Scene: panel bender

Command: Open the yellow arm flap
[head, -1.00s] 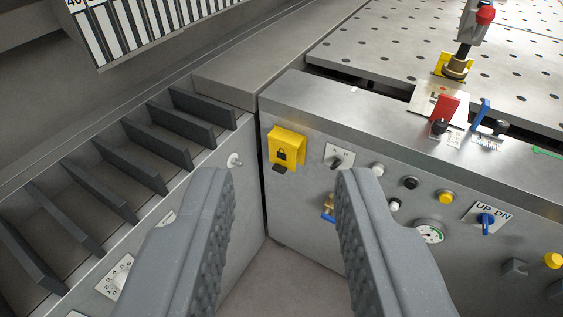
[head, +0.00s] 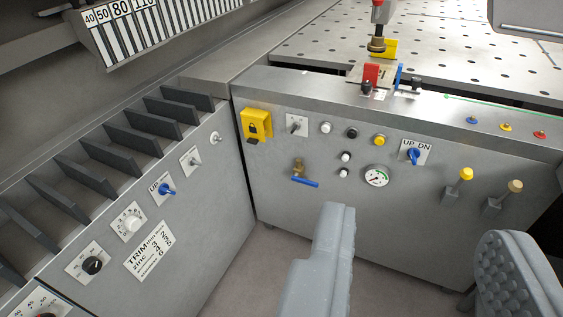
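A yellow flap-like box (head: 256,123) with a dark padlock mark is on the upper left of the front grey panel (head: 233,160), near the inner corner. A dark tab sticks out below it. It looks closed. Another small yellow piece (head: 390,49) sits by the brass-footed post on the perforated table; I cannot tell which one the task names. My gripper (head: 420,228) is open and empty, with its grey fingers wide apart at the lower right. It is right of and below the padlock box in the picture, apart from it.
The front panel carries a brass valve with blue handle (head: 305,182), a gauge (head: 376,176), buttons, an UP DN switch (head: 413,156) and two levers at right. The left panel has knobs (head: 132,223) and dark slats (head: 130,139). Floor shows between the panels.

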